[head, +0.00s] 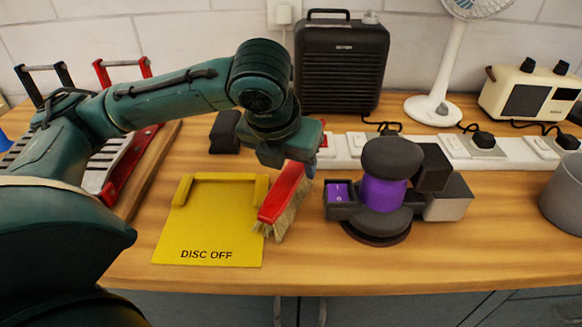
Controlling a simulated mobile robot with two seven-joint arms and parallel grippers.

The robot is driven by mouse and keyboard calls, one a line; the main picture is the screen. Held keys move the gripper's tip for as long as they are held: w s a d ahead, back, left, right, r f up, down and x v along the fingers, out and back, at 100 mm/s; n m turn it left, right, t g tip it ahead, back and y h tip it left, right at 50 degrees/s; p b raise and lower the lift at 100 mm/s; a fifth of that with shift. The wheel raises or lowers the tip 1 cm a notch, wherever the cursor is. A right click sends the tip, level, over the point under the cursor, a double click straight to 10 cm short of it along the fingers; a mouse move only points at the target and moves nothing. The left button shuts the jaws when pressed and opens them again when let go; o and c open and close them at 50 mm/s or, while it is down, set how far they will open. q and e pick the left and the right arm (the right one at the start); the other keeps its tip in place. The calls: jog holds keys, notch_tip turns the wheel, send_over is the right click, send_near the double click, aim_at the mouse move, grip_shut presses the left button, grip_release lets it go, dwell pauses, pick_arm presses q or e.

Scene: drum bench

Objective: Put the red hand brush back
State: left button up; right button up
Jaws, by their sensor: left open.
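The red hand brush (282,192) with pale bristles (275,222) shows in the head view, just right of the yellow "DISC OFF" plate (210,228). It looks tilted, with its bristles towards the lower right, and overlaps the plate's right edge in the picture. My left gripper (298,166) is directly above the brush's upper end, pointing down, and is open. The gripper body hides that end, so I cannot tell whether the fingers are around it or touching it. My right gripper is not in view.
A purple and black sander-like tool (384,190) stands close to the right of the brush. Racks with red and black handles (125,165) stand at left. A black heater (340,65), white power strips (343,150), a fan (433,108) and a radio (530,95) line the back. A grey pot (565,195) stands far right.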

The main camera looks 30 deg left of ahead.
pick_arm(q)
jog(key=p+v, duration=0.2)
jog(key=v, duration=0.8)
jog(key=shift+s, duration=0.1)
